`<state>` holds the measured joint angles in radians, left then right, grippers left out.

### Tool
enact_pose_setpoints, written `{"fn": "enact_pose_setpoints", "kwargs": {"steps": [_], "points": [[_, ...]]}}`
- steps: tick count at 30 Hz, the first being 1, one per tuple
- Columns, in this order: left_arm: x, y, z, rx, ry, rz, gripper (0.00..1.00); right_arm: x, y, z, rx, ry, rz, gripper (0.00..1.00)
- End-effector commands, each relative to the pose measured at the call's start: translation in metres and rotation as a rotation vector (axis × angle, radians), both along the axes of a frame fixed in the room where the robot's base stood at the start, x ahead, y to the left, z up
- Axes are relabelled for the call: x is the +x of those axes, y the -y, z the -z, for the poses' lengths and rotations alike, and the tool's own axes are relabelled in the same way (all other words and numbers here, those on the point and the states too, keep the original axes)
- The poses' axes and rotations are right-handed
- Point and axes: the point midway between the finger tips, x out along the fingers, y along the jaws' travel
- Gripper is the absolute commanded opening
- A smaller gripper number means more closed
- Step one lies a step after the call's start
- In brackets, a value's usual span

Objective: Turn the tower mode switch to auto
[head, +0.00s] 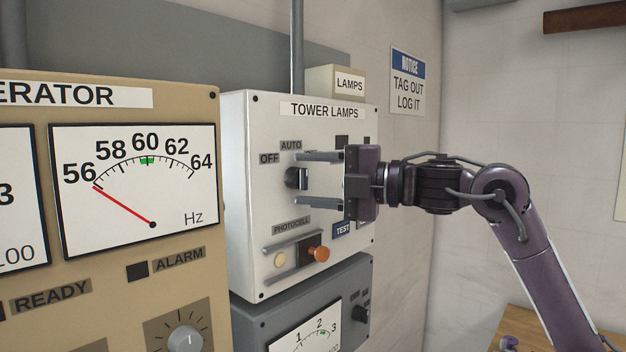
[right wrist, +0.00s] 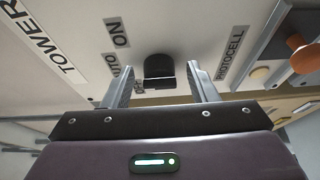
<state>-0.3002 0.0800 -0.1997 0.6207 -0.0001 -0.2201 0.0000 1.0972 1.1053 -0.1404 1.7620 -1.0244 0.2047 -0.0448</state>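The tower mode switch (head: 297,178) is a dark knob on the white TOWER LAMPS panel (head: 255,215). OFF and AUTO labels are above and left of it; a further ON label (right wrist: 120,34) shows in the right wrist view. My right gripper (head: 300,180) comes from the right, fingers open, one above and one below the knob. In the right wrist view the knob (right wrist: 159,67) sits between the fingertips, with a gap on each side. Which label the knob points to I cannot tell. My left gripper is not in view.
A photocell slide with an orange knob (head: 321,254) sits low on the panel, near a TEST label (head: 342,230). A grey meter box (head: 270,320) is below. The tan generator panel (head: 190,262) stands at the left. A wooden tabletop (head: 515,325) shows at the lower right.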

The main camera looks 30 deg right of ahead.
Motion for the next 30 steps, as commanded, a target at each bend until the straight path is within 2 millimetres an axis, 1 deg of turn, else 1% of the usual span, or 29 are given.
{"fn": "enact_pose_setpoints", "kwargs": {"steps": [5, 8, 11, 15, 21, 24, 30], "points": [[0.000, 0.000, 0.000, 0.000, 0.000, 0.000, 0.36, 0.000, 0.000, 0.000, 0.000, 0.001, 0.000, 0.53], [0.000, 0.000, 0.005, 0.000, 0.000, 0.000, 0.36, -0.004, 0.005, 0.001, 0.000, 0.003, 0.002, 0.53], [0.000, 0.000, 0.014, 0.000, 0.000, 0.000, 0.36, -0.014, 0.014, 0.004, -0.001, 0.002, 0.004, 0.53], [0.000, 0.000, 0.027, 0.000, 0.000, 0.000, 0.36, -0.033, 0.031, 0.004, -0.002, 0.002, 0.004, 0.53], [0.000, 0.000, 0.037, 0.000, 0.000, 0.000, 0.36, -0.053, 0.048, 0.003, -0.001, 0.000, 0.002, 0.53], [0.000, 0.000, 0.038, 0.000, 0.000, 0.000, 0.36, -0.057, 0.052, 0.001, 0.000, 0.000, 0.001, 0.53], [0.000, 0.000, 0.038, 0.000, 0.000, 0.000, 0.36, -0.058, 0.052, 0.000, 0.000, 0.000, 0.000, 0.53]]}}
